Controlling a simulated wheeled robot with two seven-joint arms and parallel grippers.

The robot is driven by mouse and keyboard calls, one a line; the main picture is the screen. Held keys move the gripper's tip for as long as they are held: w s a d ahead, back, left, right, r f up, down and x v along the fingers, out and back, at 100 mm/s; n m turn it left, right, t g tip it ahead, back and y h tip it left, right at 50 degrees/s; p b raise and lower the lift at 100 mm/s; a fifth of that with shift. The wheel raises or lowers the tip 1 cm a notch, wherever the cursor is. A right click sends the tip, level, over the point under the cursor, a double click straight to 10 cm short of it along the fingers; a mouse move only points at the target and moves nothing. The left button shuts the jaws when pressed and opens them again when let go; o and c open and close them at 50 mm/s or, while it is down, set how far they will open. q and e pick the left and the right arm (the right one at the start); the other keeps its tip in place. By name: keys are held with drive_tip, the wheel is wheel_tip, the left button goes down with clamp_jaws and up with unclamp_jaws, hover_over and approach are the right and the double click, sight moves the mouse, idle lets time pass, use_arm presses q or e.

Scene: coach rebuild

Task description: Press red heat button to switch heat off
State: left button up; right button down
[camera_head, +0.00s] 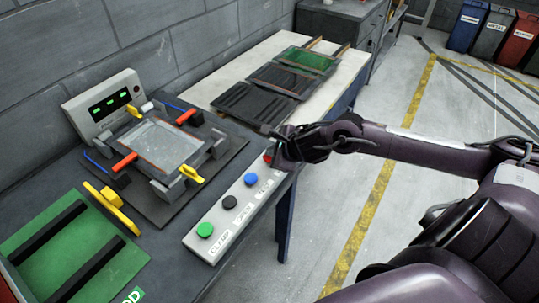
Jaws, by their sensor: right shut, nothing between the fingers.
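A light button panel (216,240) runs along the front edge of the bench, with a green button (205,230), a black button (230,202) and a blue button (250,180) in a row. The red button (267,157) is at the far end, mostly hidden by my right gripper (277,150). My right gripper is shut and empty, with its tips at the red button. I cannot tell whether it touches or presses the button. A grey control box (105,106) with lit green displays stands behind the fixture. My left gripper is not in view.
A clamping fixture (160,145) with red and yellow handles holds a clear sheet beside the panel. A green tray (75,255) is at lower left. Black trays (255,102) and a green board (307,60) lie on the far worktop. Floor right of the bench is open.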

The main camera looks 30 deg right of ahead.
drive_tip(key=shift+r, duration=0.55)
drive_tip(key=shift+r+p, duration=1.7)
drive_tip(key=shift+r, duration=0.85)
